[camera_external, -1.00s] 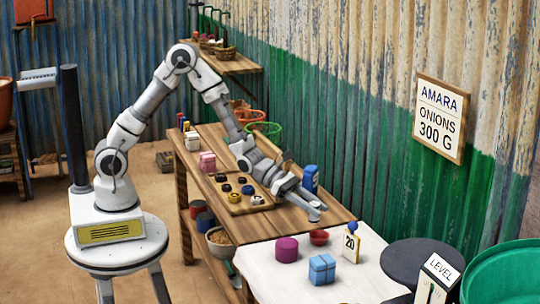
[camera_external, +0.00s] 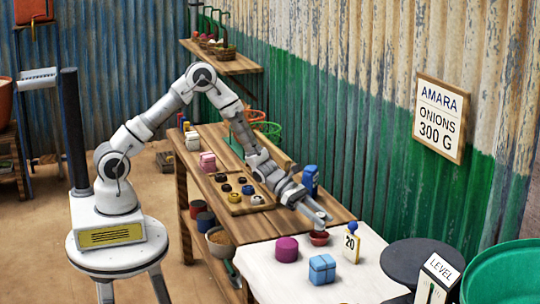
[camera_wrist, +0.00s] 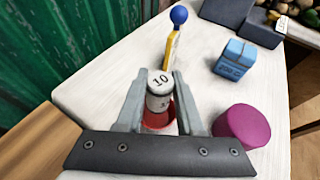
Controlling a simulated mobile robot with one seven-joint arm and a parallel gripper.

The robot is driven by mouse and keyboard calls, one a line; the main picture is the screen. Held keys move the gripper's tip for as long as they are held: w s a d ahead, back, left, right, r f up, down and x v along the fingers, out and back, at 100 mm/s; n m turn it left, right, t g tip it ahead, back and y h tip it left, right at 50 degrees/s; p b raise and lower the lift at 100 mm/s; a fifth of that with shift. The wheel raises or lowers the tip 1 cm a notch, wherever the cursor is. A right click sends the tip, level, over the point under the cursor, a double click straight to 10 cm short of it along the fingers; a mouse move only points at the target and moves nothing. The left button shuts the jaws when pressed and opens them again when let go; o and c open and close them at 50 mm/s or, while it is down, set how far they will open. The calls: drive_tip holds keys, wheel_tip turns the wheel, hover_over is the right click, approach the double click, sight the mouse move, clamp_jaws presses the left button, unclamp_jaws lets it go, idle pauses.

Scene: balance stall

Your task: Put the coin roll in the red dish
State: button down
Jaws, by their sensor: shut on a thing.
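The coin roll (camera_wrist: 158,84) is a white cylinder with "10" on its end, upright between my fingers in the wrist view. My gripper (camera_wrist: 160,100) is shut on it; in the external view my gripper (camera_external: 319,217) is right over the red dish. The red dish (camera_external: 319,239) is small and round on the white tabletop. In the wrist view part of the red dish (camera_wrist: 156,120) shows around the lower part of the roll. I cannot tell whether the roll touches the dish.
A magenta cylinder (camera_external: 286,249) and a blue box (camera_external: 321,269) stand close by on the white tabletop (camera_external: 262,272). A yellow-edged "20" card with a blue knob (camera_external: 350,243) is just right of the dish. A wooden tray (camera_external: 236,206) with several small pieces lies behind on the wooden table.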

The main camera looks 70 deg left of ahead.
sight(320, 228)
drive_tip(key=shift+f+b, duration=0.4)
drive_tip(key=shift+f, duration=1.25)
drive_tip(key=shift+f, duration=0.2)
drive_tip(key=c, duration=0.5)
unclamp_jaws()
drive_tip(key=shift+c, duration=0.2)
